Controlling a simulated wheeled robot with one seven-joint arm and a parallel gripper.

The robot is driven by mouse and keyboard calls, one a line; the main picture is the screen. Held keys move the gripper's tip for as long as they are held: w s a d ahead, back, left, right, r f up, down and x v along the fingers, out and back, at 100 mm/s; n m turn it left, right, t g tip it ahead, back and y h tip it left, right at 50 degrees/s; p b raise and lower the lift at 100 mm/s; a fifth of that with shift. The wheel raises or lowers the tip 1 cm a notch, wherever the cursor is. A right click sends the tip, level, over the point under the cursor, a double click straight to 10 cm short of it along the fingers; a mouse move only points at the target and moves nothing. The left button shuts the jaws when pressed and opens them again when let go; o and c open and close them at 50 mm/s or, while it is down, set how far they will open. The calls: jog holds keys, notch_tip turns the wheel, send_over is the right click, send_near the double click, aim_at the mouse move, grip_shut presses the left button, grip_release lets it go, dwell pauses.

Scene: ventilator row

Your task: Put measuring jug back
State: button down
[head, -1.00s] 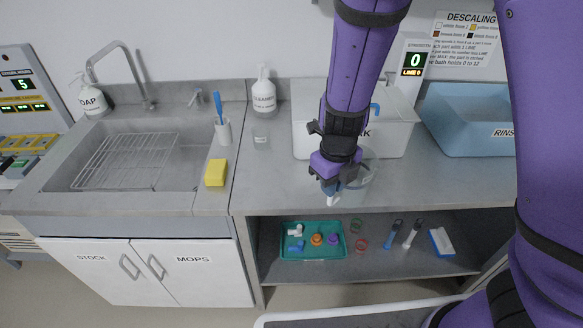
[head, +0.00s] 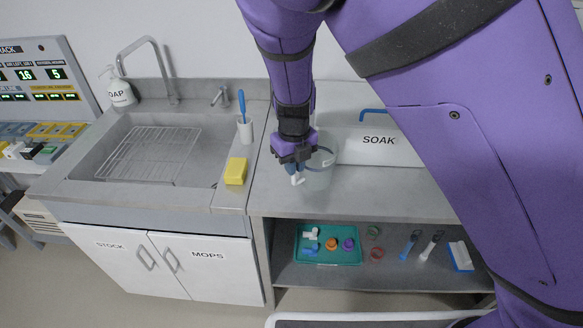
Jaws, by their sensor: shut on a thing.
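The measuring jug (head: 319,176) is a clear, see-through vessel with a dark rim, hard to make out against the grey worktop (head: 375,188). My gripper (head: 297,174) is shut on it at its left side, the purple wrist coming down from above. The jug looks upright over the worktop, left of the white SOAK bin (head: 350,147). Whether its base touches the worktop I cannot tell. My arm hides part of the SOAK bin and the area behind the gripper.
A yellow sponge (head: 236,171) and a cup (head: 245,131) with a blue brush stand left, beside the sink (head: 100,155) with its wire rack. The shelf below holds a green tray (head: 328,257) of small parts, and brushes. Worktop in front of the SOAK bin is clear.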

jog(key=shift+w+a, duration=0.2)
jog(key=shift+a, duration=0.1)
jog(key=shift+a+f, duration=0.1)
jog(key=shift+f, duration=1.8)
jog(key=c, duration=1.2)
grip_release()
jog(key=shift+o, duration=0.2)
